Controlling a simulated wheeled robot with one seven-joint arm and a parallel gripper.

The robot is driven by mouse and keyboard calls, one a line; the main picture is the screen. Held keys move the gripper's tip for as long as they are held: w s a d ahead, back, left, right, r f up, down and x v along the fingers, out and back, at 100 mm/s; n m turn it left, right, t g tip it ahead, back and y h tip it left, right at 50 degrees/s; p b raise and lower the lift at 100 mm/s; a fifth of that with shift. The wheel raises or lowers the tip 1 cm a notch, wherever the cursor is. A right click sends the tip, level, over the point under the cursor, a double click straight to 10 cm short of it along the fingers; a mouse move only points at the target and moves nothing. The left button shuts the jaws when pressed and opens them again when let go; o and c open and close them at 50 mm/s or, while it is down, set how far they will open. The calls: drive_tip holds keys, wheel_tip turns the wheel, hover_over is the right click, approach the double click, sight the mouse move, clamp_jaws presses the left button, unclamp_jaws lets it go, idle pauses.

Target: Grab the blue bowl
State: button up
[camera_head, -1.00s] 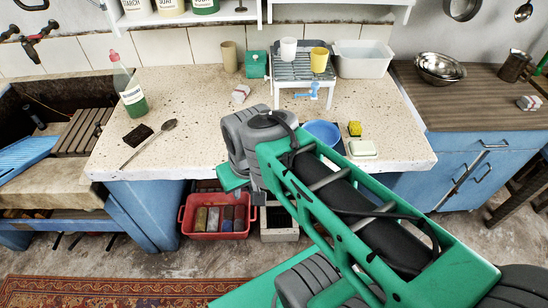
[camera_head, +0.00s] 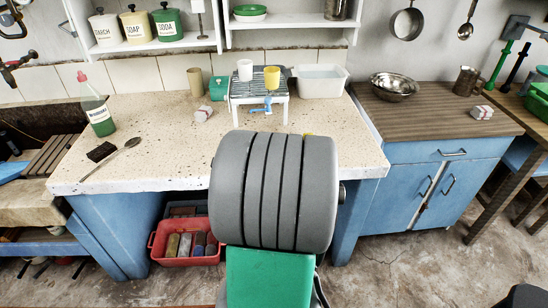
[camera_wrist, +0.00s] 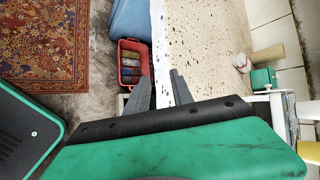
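The blue bowl is not visible now. In the head view my arm's large grey joint covers the middle of the speckled stone counter (camera_head: 160,145), where the bowl stood in the earlier frame. In the wrist view my gripper (camera_wrist: 160,76) shows two grey fingers set apart, with nothing between them but the view of the counter's front edge and the floor side. The gripper is hidden in the head view. The bowl is not in the wrist view either.
A red crate (camera_head: 184,243) is under the counter.

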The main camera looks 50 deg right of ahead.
drive_tip(key=s+d+m+t+h, duration=0.1)
drive_tip(key=s+d+m, duration=0.1)
drive_tip(key=d+m, duration=0.2)
drive_tip(key=s+d+m+t+h+b, duration=0.1)
drive_tip(key=s+d+m+h, duration=0.1)
drive_tip(key=d, duration=0.4)
drive_tip(key=s+d+m+t+h, duration=0.1)
drive_tip(key=s+d+m, duration=0.2)
drive_tip(key=d+m, duration=0.3)
drive_tip(key=shift+s+f+h+b, duration=0.3)
drive_tip(key=shift+s+f+b, duration=0.05)
drive_tip(key=shift+w+d+m, duration=0.1)
drive_tip(key=shift+w+m, duration=0.2)
drive_tip(key=x, duration=0.6)
drive_tip(key=shift+w+d+r+b, duration=0.1)
drive_tip(key=shift+w+r+b, duration=0.1)
drive_tip(key=shift+b, duration=0.15)
drive_tip(key=shift+w+d+f, duration=0.2)
drive_tip(key=shift+d, duration=0.05)
drive_tip(key=shift+s+a+r, duration=0.15)
drive_tip(key=shift+a, duration=0.05)
drive_tip(key=shift+c, duration=0.9)
drive_tip(key=shift+a+r, duration=0.1)
drive_tip(key=c, duration=0.3)
clamp_jaws()
